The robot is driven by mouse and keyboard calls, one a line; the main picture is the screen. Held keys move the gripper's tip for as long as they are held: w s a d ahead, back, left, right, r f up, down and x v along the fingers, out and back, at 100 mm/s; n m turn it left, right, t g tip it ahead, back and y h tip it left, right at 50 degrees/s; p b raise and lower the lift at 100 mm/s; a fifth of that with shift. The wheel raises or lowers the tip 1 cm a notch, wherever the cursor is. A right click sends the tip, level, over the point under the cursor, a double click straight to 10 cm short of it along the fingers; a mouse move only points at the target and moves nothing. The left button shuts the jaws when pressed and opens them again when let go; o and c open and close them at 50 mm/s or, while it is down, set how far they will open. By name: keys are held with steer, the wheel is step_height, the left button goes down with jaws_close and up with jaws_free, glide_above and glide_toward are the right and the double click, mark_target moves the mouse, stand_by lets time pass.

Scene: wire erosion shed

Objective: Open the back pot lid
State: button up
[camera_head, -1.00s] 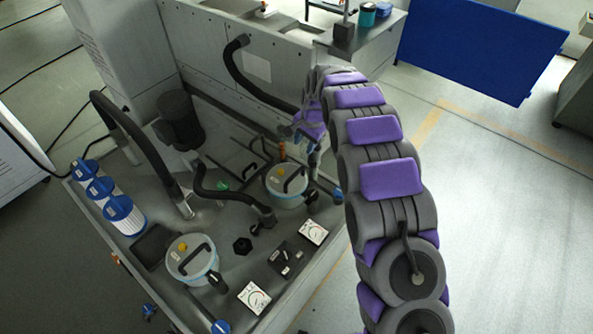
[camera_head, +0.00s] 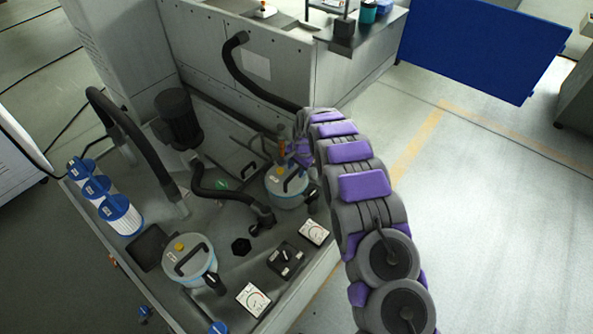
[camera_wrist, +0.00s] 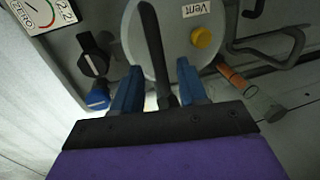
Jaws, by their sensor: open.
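The back pot (camera_head: 289,197) is blue with a grey lid and a black bar handle, on the far right part of the machine deck. In the wrist view its lid (camera_wrist: 182,52) carries a "Vent" label, a yellow knob (camera_wrist: 202,37) and the black handle (camera_wrist: 152,45). The lid looks closed. My gripper (camera_wrist: 160,75) is open, its blue fingers on either side of the handle's near end. I cannot tell whether they touch it. In the head view my arm's end hides part of the pot.
A front pot (camera_head: 190,262) with a similar lid stands at the near left. Black hoses (camera_head: 225,195), a motor (camera_head: 178,120), dials (camera_head: 252,299) and blue-capped filters (camera_head: 121,214) crowd the deck. A black knob (camera_wrist: 95,58) and an orange-tipped tube (camera_wrist: 236,80) flank the lid.

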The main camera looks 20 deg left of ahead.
steer(key=shift+w+a+f, duration=0.1)
steer(key=shift+f, duration=0.35)
steer(key=shift+c, duration=0.4)
jaws_close()
